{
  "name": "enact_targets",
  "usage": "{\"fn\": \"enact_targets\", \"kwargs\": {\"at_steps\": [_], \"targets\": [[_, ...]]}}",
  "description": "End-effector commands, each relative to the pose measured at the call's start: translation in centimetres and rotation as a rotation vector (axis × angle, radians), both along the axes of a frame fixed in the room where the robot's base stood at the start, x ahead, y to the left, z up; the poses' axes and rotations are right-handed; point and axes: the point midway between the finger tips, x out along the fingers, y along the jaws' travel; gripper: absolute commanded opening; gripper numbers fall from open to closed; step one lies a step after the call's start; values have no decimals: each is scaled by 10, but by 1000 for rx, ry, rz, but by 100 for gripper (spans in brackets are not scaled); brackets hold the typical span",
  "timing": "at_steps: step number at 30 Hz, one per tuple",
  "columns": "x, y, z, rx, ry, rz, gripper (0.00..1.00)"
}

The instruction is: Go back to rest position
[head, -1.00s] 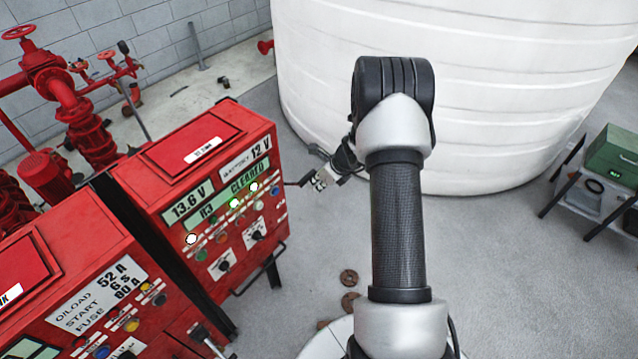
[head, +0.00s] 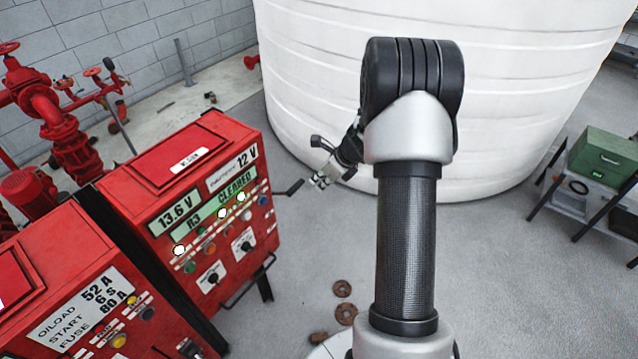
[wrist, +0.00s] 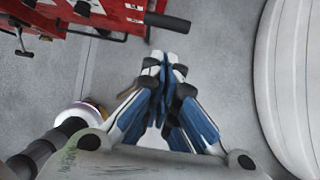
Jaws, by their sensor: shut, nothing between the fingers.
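My gripper (head: 322,180) shows in the head view, left of my forearm, in the gap between the red control cabinet (head: 185,190) and the white tank. In the wrist view my gripper (wrist: 164,62) is shut, its fingertips together and empty, above the grey floor. A dark crank handle (head: 293,188) sticks out of the cabinet's right side, a little left of the gripper and apart from it. That handle also shows in the wrist view (wrist: 166,20).
The large white tank (head: 330,90) stands behind my arm. A second red cabinet (head: 70,280) is at lower left. A green toolbox (head: 600,157) sits on a low stand at right. Rusty discs (head: 343,289) lie on the floor.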

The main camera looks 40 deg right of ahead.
Motion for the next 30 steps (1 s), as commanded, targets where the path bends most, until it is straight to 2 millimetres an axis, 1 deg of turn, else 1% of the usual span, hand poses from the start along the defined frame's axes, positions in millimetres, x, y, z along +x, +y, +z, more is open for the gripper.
{"fn": "enact_targets", "kwargs": {"at_steps": [12, 14, 16, 17, 20, 21, 23, 24, 26, 27, 29, 30], "targets": [[0, 1, 0, -1, -1, 3, 0], [1, 4, 2, -10, -5, 23, 0], [1, 15, 7, -39, -17, 89, 0], [1, 23, 11, -59, -25, 134, 0], [-3, 59, 28, -154, -61, 350, 0], [-9, 77, 35, -203, -78, 458, 0], [-20, 106, 45, -282, -105, 631, 0], [-30, 124, 50, -334, -121, 748, 0], [-47, 149, 56, -412, -145, 918, 0], [-60, 164, 58, -466, -160, 1029, 0], [-81, 186, 60, -548, -182, 1195, 0], [-97, 199, 60, -601, -195, 1306, 0]]}}
